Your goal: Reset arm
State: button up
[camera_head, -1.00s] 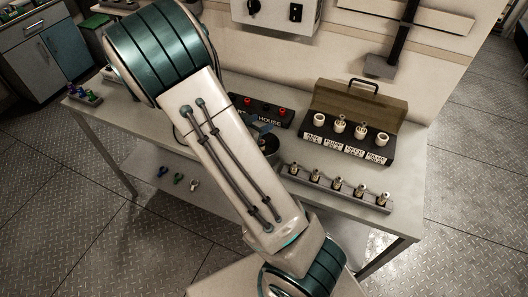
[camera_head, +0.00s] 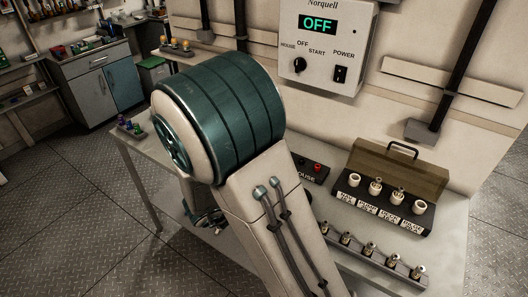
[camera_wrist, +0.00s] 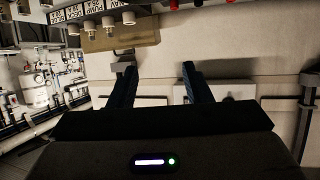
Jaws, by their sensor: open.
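My gripper (camera_wrist: 159,70) shows in the wrist view with its two dark fingers spread apart and nothing between them. A pale wall panel lies beyond the fingers. In the head view my arm crosses the middle of the picture and hides part of the workbench (camera_head: 345,210). The gripper's fingers cannot be made out in the head view.
A black case (camera_head: 430,215) with several white sockets stands on the bench at right, its lid raised. A rail (camera_head: 400,268) of small fittings lies in front. A wall control box (camera_head: 350,75) reads OFF. Blue-grey cabinets (camera_head: 95,85) stand far left; the floor at left is clear.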

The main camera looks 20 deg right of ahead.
jog(key=w+a+r+n+t+y, duration=0.3)
jog(key=w+a+t+y, duration=0.15)
jog(key=w+y, duration=0.2)
jog(key=s+a+r+n+y, duration=0.3)
jog(key=a+r+n+y, duration=0.25)
jog(key=y, duration=0.25)
jog(key=s+d+r+n+g+h, duration=0.1)
jog(key=s+d+n+g, duration=0.1)
jog(key=s, duration=0.7)
jog(key=s+d+r+n+g+h, duration=0.1)
jog(key=s+d+g, duration=0.3)
jog(key=s, duration=0.5)
jog(key=shift+d+n+b, duration=0.2)
jog(key=shift+n+b, duration=0.25)
jog(key=shift+n, duration=0.4)
jog(key=shift+s, duration=0.1)
